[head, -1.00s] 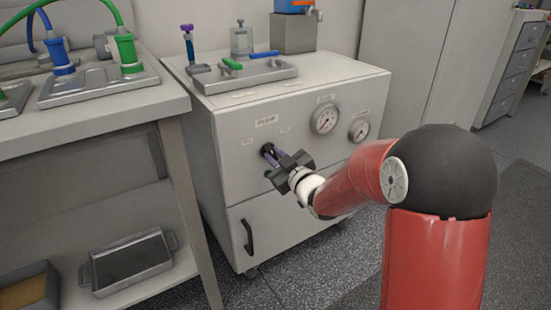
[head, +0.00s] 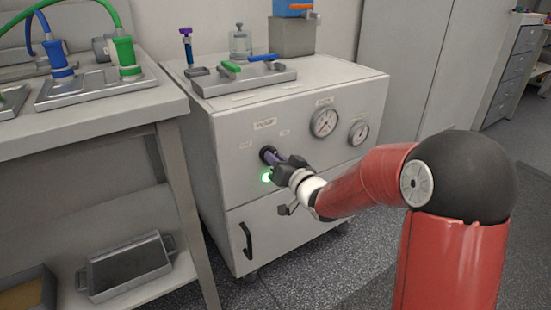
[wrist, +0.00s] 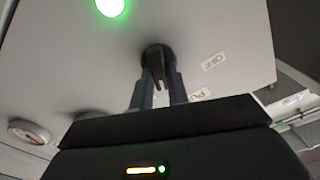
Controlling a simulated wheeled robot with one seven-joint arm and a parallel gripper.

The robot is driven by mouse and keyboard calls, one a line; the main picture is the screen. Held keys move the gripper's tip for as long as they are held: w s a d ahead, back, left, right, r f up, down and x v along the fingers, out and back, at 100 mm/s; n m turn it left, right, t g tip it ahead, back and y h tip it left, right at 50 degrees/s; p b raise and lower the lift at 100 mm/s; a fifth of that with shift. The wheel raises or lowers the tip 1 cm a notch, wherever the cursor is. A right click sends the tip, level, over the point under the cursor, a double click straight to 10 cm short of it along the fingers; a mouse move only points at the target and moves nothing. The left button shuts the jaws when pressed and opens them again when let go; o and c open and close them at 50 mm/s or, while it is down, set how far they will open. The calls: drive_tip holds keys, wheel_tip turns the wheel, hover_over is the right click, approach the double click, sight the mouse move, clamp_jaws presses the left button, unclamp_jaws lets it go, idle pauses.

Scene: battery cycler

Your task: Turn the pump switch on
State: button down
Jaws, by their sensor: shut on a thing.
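The pump switch is a black round knob (head: 268,153) on the front of the white cabinet, under a small label. In the wrist view the knob (wrist: 158,58) sits between my fingertips, near the OFF label (wrist: 213,61). My gripper (head: 273,157) is shut on the knob, with its purple-grey fingers on both sides of it. In the wrist view my gripper (wrist: 159,82) hides part of the knob and the label beside it. A green light (head: 266,178) glows just below the knob. The light is also bright in the wrist view (wrist: 110,7).
Two pressure gauges (head: 324,122) are right of the knob. A tray with green and blue handles (head: 245,83) lies on the cabinet top. A door handle (head: 246,240) is on the lower front. A workbench (head: 110,117) stands close at the left.

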drive_tip(key=shift+m, duration=0.6)
drive_tip(key=shift+f, duration=0.1)
drive_tip(key=c, duration=1.4)
unclamp_jaws()
drive_tip(key=shift+o, duration=0.2)
drive_tip(key=v, duration=0.8)
drive_tip(key=shift+w+d, duration=0.1)
